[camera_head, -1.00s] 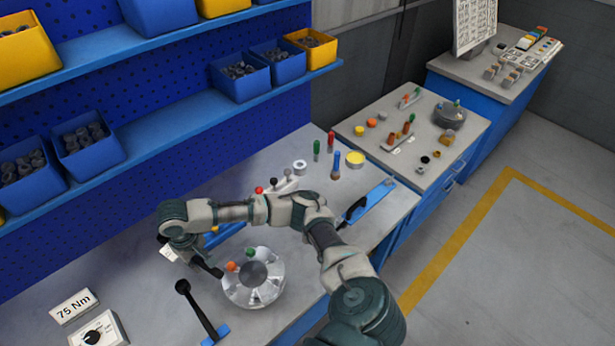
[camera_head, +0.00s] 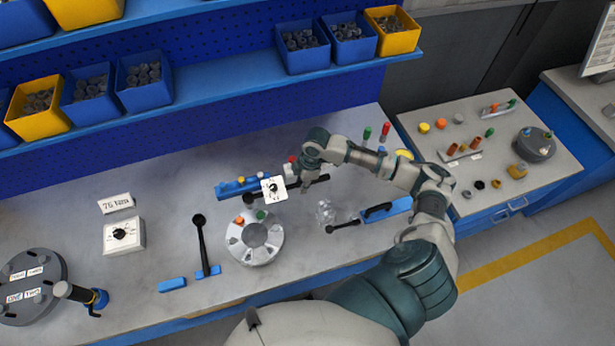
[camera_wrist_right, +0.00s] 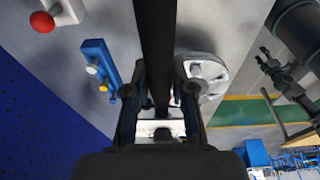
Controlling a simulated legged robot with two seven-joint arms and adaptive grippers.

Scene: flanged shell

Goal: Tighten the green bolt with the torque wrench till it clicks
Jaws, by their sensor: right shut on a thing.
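The round light-grey flanged shell (camera_head: 233,250) sits on the bench. The green bolt (camera_head: 261,214) stands at its back rim, beside an orange bolt (camera_head: 238,221). My right gripper (camera_head: 287,192) is behind and right of the shell, apart from it, and shut on a long black bar that looks like the torque wrench (camera_head: 316,182). A white dial plate (camera_head: 273,187) hangs by the gripper. In the right wrist view the wrench (camera_wrist_right: 157,50) runs between the fingers, and part of the shell (camera_wrist_right: 208,72) shows beside them. My left gripper is out of view.
A blue rack (camera_head: 230,190) stands behind the shell. An upright black lever (camera_head: 201,240) is at its left, and a blue tray (camera_head: 395,208) lies to the right. A 75 Nm sign (camera_head: 116,203) and a dial box (camera_head: 124,235) stand farther left.

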